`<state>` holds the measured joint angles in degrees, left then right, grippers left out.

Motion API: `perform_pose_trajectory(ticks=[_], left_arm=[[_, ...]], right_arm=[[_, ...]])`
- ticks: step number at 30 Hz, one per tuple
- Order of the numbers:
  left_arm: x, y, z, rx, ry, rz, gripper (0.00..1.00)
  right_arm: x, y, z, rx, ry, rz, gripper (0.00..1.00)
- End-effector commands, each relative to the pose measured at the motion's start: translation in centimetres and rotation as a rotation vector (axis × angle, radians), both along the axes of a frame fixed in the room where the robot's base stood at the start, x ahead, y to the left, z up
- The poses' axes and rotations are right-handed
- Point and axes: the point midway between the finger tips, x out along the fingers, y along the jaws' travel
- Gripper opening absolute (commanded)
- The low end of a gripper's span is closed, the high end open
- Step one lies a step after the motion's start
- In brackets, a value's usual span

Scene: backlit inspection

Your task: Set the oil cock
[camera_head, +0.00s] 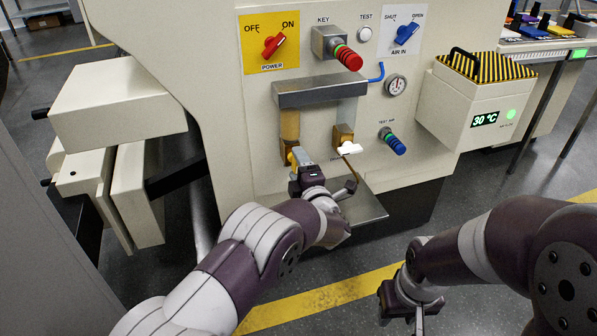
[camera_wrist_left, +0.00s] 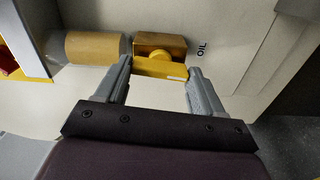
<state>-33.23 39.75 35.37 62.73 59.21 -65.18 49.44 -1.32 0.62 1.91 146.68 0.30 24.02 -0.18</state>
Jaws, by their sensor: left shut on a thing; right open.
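The oil cock is a brass-coloured block with a yellow handle (camera_wrist_left: 160,68), next to the OIL lettering in the left wrist view. The handle lies roughly in line with the amber tube (camera_wrist_left: 92,47). In the head view a bit of yellow (camera_head: 290,158) shows at the foot of the left tube; my gripper hides most of the cock. My left gripper (camera_head: 300,162) is shut on the handle, its fingertips (camera_wrist_left: 160,84) at the handle's two ends. My right gripper (camera_head: 412,308) is open and empty above the floor, away from the machine.
A second cock with a white handle (camera_head: 348,148) sits close to the right of my left gripper. A metal tray (camera_head: 365,208) juts out below. The power switch (camera_head: 273,44), key knob (camera_head: 347,57), gauge (camera_head: 395,86) and blue knob (camera_head: 392,141) are on the panel.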

Motion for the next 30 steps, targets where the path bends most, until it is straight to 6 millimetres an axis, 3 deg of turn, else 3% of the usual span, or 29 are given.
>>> perform_pose_trajectory(ticks=[24, 25, 27, 30], left_arm=[[-0.07, -0.02, -0.25, -0.104, -0.03, -0.001, 0.38], [-0.07, -0.02, -0.25, -0.104, -0.03, -0.001, 0.74], [-0.06, -0.02, -0.22, -0.104, -0.03, -0.001, 0.94], [-0.04, -0.01, -0.16, -0.104, -0.03, -0.001, 0.94]], right_arm=[[-0.01, 0.0, -0.88, 0.0, 0.0, 0.0, 0.43], [-0.01, 0.0, -0.88, 0.0, 0.0, 0.0, 0.43], [-0.01, 0.0, -0.88, 0.0, 0.0, 0.0, 0.43], [0.0, 0.0, -0.88, 0.0, 0.0, 0.0, 0.43]])
